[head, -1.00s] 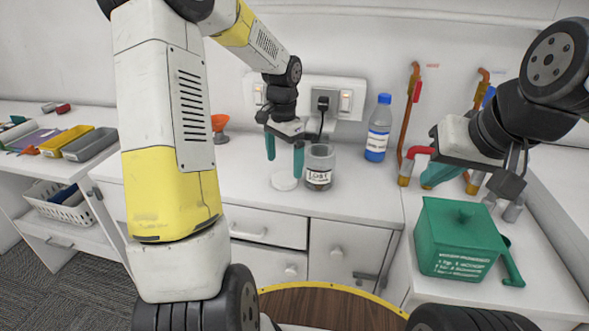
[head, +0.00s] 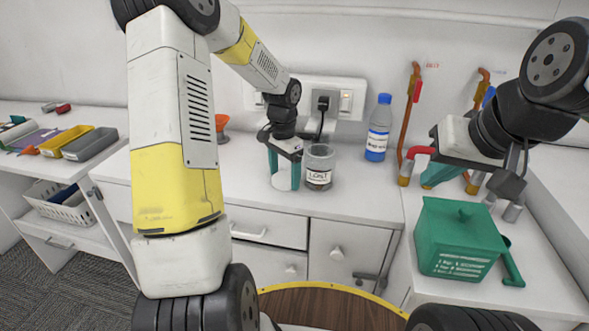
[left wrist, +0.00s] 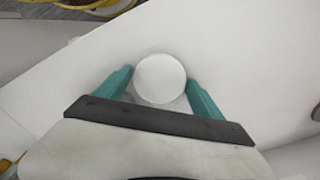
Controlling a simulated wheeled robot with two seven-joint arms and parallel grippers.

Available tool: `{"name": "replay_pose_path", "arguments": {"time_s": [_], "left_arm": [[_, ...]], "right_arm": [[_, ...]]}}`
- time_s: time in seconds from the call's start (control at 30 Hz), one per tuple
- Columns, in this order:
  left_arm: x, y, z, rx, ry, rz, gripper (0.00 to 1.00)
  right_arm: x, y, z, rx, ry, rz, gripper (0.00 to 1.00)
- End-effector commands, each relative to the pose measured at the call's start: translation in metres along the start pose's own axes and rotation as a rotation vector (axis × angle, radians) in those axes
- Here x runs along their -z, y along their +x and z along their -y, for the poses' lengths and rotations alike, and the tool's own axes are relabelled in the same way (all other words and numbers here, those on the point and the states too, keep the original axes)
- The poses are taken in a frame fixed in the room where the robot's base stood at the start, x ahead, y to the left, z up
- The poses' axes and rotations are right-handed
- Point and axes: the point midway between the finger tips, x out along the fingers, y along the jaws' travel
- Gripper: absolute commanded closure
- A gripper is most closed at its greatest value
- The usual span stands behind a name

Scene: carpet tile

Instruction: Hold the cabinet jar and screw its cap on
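The cabinet jar (head: 318,171), a grey see-through pot with a "LOST" label, stands upright and open-topped on the white counter. The cap, a round white disc, is low to the left of the jar in the head view (head: 283,183) and also shows in the left wrist view (left wrist: 160,79). My left gripper (head: 284,180) points down with its teal fingers on either side of the cap. Whether they press on its rim is unclear. My right gripper (head: 438,176) is over the right side, away from jar and cap. Its fingers are mostly hidden.
A blue-white bottle (head: 378,128) stands behind right of the jar. A wall socket with a black plug (head: 322,103) is behind it. Copper pipes (head: 408,120) rise near my right gripper. A green box (head: 458,240) sits front right. The counter in front of the jar is clear.

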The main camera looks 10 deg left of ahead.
Motion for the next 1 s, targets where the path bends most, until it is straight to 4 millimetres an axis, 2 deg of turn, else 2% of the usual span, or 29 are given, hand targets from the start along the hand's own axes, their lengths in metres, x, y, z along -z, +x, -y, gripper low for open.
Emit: {"name": "replay_pose_path", "arguments": {"time_s": [0.03, 0.2, 0.57, 0.83, 1.0], "left_arm": [[0.000, 0.000, 0.000, 0.000, 0.000, 0.000, 0.34], [0.000, 0.000, 0.000, 0.000, 0.000, 0.000, 0.67], [0.000, -0.005, 0.000, 0.001, 0.000, -0.001, 0.68], [0.000, -0.035, 0.001, 0.002, 0.000, -0.002, 0.68], [-0.028, -0.040, -0.020, 0.001, -0.001, 0.001, 0.68]], "right_arm": [[0.000, 0.000, 0.000, 0.000, 0.000, 0.000, 1.00], [0.000, 0.000, 0.000, 0.000, 0.000, 0.000, 1.00], [0.000, 0.000, 0.000, 0.000, 0.000, 0.000, 1.00], [0.000, 0.000, 0.000, 0.000, 0.000, 0.000, 1.00], [0.000, 0.000, 0.000, 0.000, 0.000, 0.000, 1.00]]}}
